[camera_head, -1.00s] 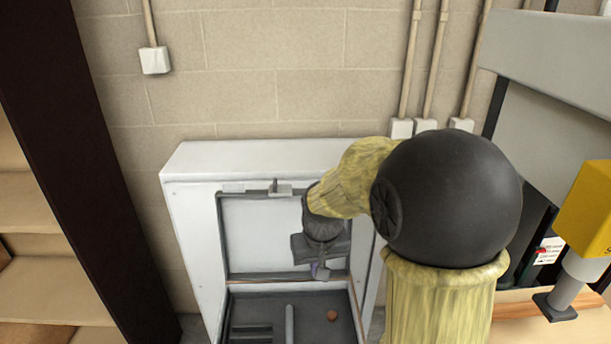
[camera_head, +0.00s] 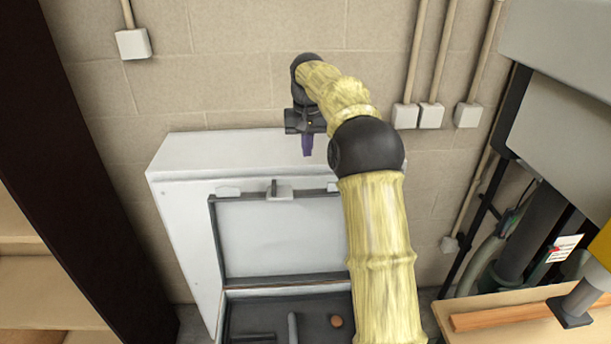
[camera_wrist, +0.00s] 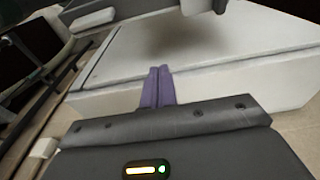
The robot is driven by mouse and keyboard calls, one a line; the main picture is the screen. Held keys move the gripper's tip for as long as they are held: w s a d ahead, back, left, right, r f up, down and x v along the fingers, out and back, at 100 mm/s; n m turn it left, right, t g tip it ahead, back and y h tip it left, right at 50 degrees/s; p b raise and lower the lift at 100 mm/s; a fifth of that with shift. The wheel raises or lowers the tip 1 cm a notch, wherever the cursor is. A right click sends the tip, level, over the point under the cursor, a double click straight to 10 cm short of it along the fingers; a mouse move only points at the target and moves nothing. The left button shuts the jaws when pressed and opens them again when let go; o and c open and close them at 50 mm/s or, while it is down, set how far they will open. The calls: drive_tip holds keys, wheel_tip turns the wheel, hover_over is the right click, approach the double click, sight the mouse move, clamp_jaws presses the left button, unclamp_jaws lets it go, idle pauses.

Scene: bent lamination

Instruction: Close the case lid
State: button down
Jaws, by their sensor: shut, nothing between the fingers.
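The open case stands low in the head view, its raised lid (camera_head: 275,240) upright against the front of a white cabinet and its dark tray (camera_head: 265,315) below. A latch (camera_head: 279,191) sits at the lid's top edge. The right part of the case is hidden behind my arm. My gripper (camera_head: 307,145) is above the white cabinet top, higher than the lid, with its purple fingers together and empty. In the wrist view the purple fingers (camera_wrist: 158,86) are side by side in front of the white cabinet. I cannot tell whether they touch it.
The white cabinet (camera_head: 185,165) stands against a block wall. A small round brown object (camera_head: 336,322) lies in the case tray. A dark post (camera_head: 90,190) and wooden shelves (camera_head: 30,290) are at left. A wooden bench (camera_head: 500,315) and grey machine (camera_head: 550,110) are at right.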

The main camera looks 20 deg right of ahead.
drive_tip(key=s+f+p, duration=0.3)
drive_tip(key=f+p, duration=0.1)
drive_tip(key=f, duration=0.5)
drive_tip(key=shift+a, duration=0.15)
idle(0.6)
idle(0.4)
